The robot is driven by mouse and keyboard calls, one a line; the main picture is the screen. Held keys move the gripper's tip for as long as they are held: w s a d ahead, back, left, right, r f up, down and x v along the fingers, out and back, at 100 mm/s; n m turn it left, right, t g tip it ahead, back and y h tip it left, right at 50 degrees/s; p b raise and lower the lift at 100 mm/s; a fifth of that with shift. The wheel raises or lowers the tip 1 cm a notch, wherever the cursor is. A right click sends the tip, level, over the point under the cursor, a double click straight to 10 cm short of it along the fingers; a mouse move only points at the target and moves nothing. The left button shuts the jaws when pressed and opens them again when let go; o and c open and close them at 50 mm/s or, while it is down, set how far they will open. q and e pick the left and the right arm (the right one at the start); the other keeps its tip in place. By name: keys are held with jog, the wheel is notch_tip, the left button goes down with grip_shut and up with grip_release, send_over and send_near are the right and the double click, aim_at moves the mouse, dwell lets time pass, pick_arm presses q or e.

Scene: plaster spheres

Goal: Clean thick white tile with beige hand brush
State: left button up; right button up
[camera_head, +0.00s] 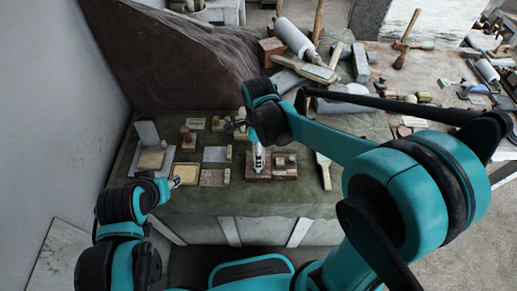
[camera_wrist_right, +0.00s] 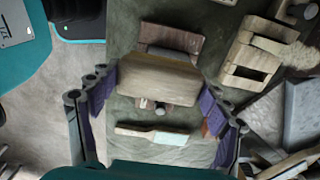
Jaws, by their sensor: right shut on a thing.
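In the right wrist view a pale wooden block-like thing, which I take to be the beige hand brush (camera_wrist_right: 160,78), sits between the purple pads of my right gripper (camera_wrist_right: 157,100). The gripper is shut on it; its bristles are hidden. In the head view my right gripper (camera_head: 258,165) points down over the front middle of the table, and the brush cannot be made out. A pale tile (camera_head: 152,160) lies at the left of the table, perhaps the thick white tile. My left gripper (camera_head: 175,183) is by the front left edge, its jaws too small to tell.
A grey tile (camera_head: 215,154), a yellowish block (camera_head: 187,173) and a mottled brown plate (camera_head: 212,178) lie left of my right gripper. A flat wooden-handled tool (camera_head: 325,171) lies to its right. Rollers, mallets and blocks crowd the back. Bare green cloth shows along the front edge.

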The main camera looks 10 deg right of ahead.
jog(key=shift+f, duration=0.15)
jog(key=shift+w, duration=0.1)
jog(key=shift+w, duration=0.4)
jog(key=shift+w+d, duration=0.2)
jog(key=shift+w, duration=0.45)
jog(key=shift+s, duration=0.15)
jog(key=shift+s+a, duration=0.2)
jog(key=shift+s, duration=0.55)
jog(key=shift+s+a, duration=0.15)
jog(key=shift+s, duration=0.55)
jog(key=shift+s+a, duration=0.1)
jog(key=shift+s, duration=0.55)
